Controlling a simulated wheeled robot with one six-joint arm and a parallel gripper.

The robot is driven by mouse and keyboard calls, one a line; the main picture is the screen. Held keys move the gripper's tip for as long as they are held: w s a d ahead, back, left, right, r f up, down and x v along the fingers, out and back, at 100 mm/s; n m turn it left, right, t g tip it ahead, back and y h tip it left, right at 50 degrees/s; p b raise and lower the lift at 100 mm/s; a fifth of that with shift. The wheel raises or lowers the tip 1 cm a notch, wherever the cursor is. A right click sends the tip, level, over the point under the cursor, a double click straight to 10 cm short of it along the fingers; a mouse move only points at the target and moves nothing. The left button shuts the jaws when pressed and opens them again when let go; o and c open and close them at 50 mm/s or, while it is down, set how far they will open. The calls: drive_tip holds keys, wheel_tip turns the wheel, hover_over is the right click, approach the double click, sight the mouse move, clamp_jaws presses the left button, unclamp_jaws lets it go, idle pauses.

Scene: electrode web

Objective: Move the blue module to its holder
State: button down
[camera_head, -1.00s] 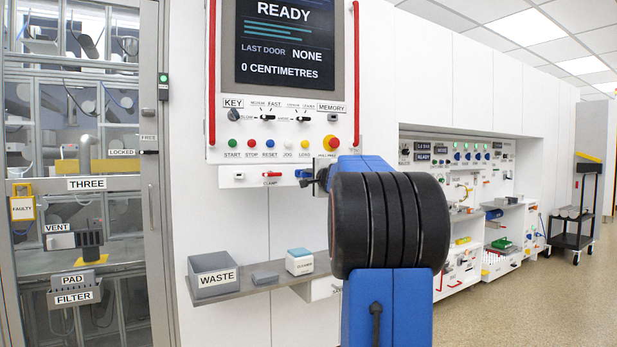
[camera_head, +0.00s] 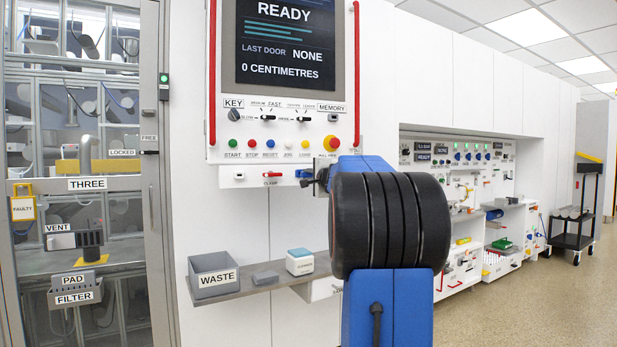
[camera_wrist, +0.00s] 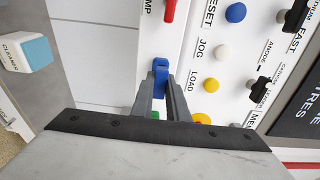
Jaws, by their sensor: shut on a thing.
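The blue module (camera_wrist: 161,68) is a small blue piece between the fingertips of my gripper (camera_wrist: 160,84) in the wrist view. The gripper is shut on it, at the lower edge of the white control panel. In the head view the blue module (camera_head: 303,173) shows at the right end of the white strip under the panel, with the dark tips of my gripper (camera_head: 309,182) at it. My arm hides most of the gripper there. I cannot tell whether the module is seated in the strip or free of it. I cannot make out which part is its holder.
The white strip (camera_head: 262,180) also bears a red clamp handle (camera_head: 273,174). Buttons and switches sit just above. A shelf (camera_head: 262,284) below holds a waste bin (camera_head: 213,276) and a cleaner block (camera_head: 299,262). A glass-doored cabinet stands left; open floor lies right.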

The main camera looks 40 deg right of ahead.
drive_tip(key=shift+x, duration=1.45)
drive_tip(key=c, duration=1.6)
unclamp_jaws()
drive_tip(key=shift+c, duration=0.2)
drive_tip(key=v, duration=1.7)
drive_tip(key=shift+s, duration=0.25)
drive_tip(key=shift+f, duration=0.1)
